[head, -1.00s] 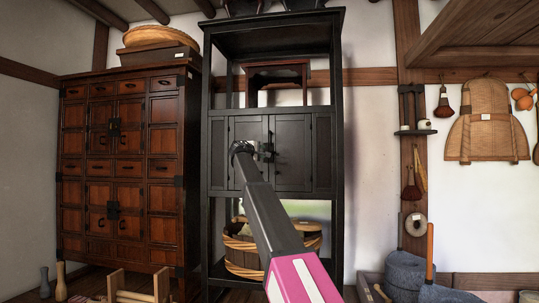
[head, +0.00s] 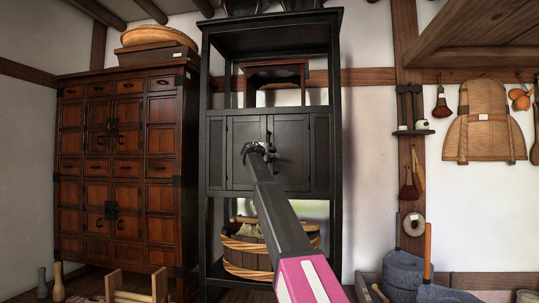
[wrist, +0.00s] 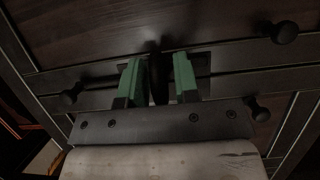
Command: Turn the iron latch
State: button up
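The dark iron latch (wrist: 158,85) sits at the seam between the two doors of the black cabinet (head: 291,170). In the wrist view it is a dark upright piece in shadow on a crossbar. My gripper (wrist: 157,65) has green fingers, open, one on each side of the latch, with a gap showing on both sides. In the head view my arm reaches up to the doors, and my gripper (head: 262,151) partly hides the latch. Whether the fingertips reach past the latch is hard to tell in the dark.
Round dark knobs (wrist: 285,32) stick out of the doors near my gripper. A wooden tub (head: 246,257) stands on the shelf below. A brown chest (head: 162,140) is at the left. Grey tubs (head: 404,273) stand on the floor at the right.

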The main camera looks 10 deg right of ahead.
grip_shut()
jog(key=shift+m, duration=0.3)
jog(key=m+g+y, duration=0.1)
jog(key=m, duration=0.2)
jog(key=m+y, duration=0.1)
jog(key=m, duration=0.2)
jog(key=shift+g+y, duration=0.3)
jog(key=m+y, duration=0.2)
jog(key=m, duration=0.1)
jog(key=shift+m+y, duration=1.4)
jog(key=shift+m, duration=0.6)
